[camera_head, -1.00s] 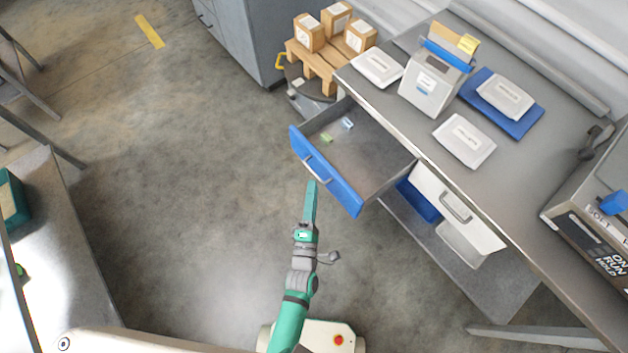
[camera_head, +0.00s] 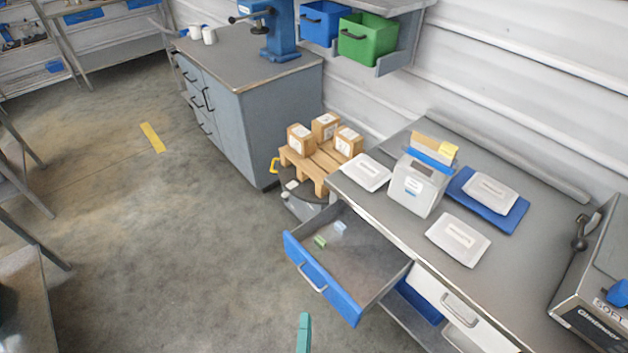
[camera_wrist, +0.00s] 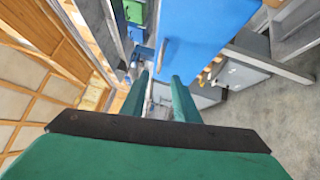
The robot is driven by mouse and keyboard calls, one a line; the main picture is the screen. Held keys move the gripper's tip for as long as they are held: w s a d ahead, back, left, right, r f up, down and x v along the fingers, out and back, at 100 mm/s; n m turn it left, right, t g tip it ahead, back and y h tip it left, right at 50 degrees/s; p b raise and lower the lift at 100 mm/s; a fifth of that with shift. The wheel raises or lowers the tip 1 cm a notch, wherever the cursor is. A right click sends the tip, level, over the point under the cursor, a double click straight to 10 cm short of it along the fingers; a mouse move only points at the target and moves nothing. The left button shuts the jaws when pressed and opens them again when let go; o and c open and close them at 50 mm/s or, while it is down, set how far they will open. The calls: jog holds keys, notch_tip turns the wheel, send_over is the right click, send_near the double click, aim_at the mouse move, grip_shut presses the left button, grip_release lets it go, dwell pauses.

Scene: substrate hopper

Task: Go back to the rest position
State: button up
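My gripper (camera_wrist: 160,85) shows in the wrist view with its two green fingers apart and nothing between them. In the head view only a green tip of my arm (camera_head: 304,333) shows at the bottom edge, below the open drawer. The blue-fronted drawer (camera_head: 322,281) is pulled out of the workbench and holds a small green item (camera_head: 320,242) and a small pale blue item (camera_head: 340,227). The blue drawer front also fills the upper middle of the wrist view (camera_wrist: 205,35), beyond the fingers.
The bench (camera_head: 520,262) carries white packets (camera_head: 458,240), a grey hopper (camera_head: 416,188) and a blue mat (camera_head: 514,212). Boxes on a wooden pallet (camera_head: 300,172) stand behind the drawer. A grey cabinet (camera_head: 265,125) stands farther back. The floor at left (camera_head: 150,240) is clear.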

jog(key=s+d+r+m+g, duration=0.2)
jog(key=s+r+m, duration=0.4)
jog(key=s+m, duration=0.3)
jog(key=s+d+r+m+g, duration=0.2)
jog(key=s+r+m, duration=0.4)
jog(key=s+m, duration=0.3)
jog(key=shift+s+d+r+m, duration=0.25)
jog(key=shift+d+r+m, duration=0.15)
jog(key=shift+m, duration=0.4)
